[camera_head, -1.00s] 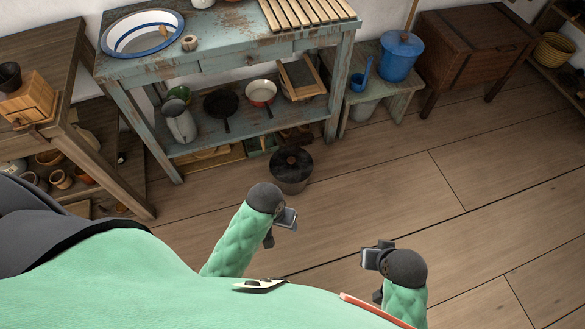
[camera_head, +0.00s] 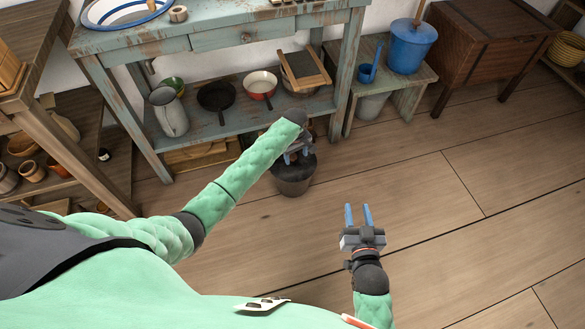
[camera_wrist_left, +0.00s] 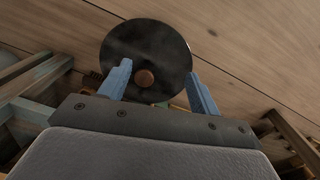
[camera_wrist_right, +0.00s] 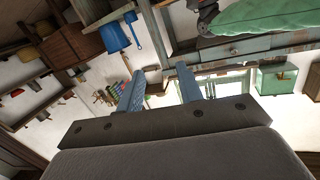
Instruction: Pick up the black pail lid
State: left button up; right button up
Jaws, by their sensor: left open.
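The black pail lid (camera_wrist_left: 133,45) is a round dark disc with a brown knob (camera_wrist_left: 145,78) in the left wrist view. It covers the dark pail (camera_head: 293,182) on the floor in front of the workbench. In the head view my left gripper and forearm hide most of the lid. My left gripper (camera_head: 297,152) is open above the pail, and in its wrist view the blue fingers (camera_wrist_left: 160,85) stand on either side of the knob, not visibly touching it. My right gripper (camera_head: 357,212) is open and empty over bare floor to the right of the pail.
The blue-grey workbench (camera_head: 228,39) stands behind the pail, with a jug (camera_head: 169,112), a dark pan (camera_head: 216,96) and a red pan (camera_head: 259,83) on its shelf. A low bench (camera_head: 410,85) bears a blue bucket (camera_head: 411,50). The floor at right is clear.

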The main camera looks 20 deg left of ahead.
pick_arm(q)
jog(key=n+b, duration=0.2)
send_near(292, 156)
jog(key=shift+s+d+f, duration=0.4)
jog(key=shift+f, duration=0.05)
jog(key=shift+w+a, duration=0.15)
jog(key=shift+w, duration=0.05)
notch_tip(292, 156, down, 3)
jog(key=shift+r, duration=0.2)
jog(key=f, duration=0.1)
jog(key=f+b, duration=0.1)
jog(key=f, duration=0.2)
jog(key=shift+w+f+b, duration=0.35)
jog(key=shift+b, duration=0.05)
jog(key=shift+f, duration=0.15)
pick_arm(e)
jog(key=s+r+t+y, duration=0.1)
jog(key=r+t, duration=0.4)
jog(key=r, duration=0.6)
jog(key=s+d+r+t+y, duration=0.1)
jog(key=r+t, duration=0.4)
jog(key=r, duration=0.7)
jog(key=shift+s+d+r+t+y, duration=0.15)
jog(key=shift+s+d+t+y, duration=0.2)
jog(key=shift+s, duration=0.4)
jog(key=shift+a, duration=0.1)
pick_arm(q)
grip_shut()
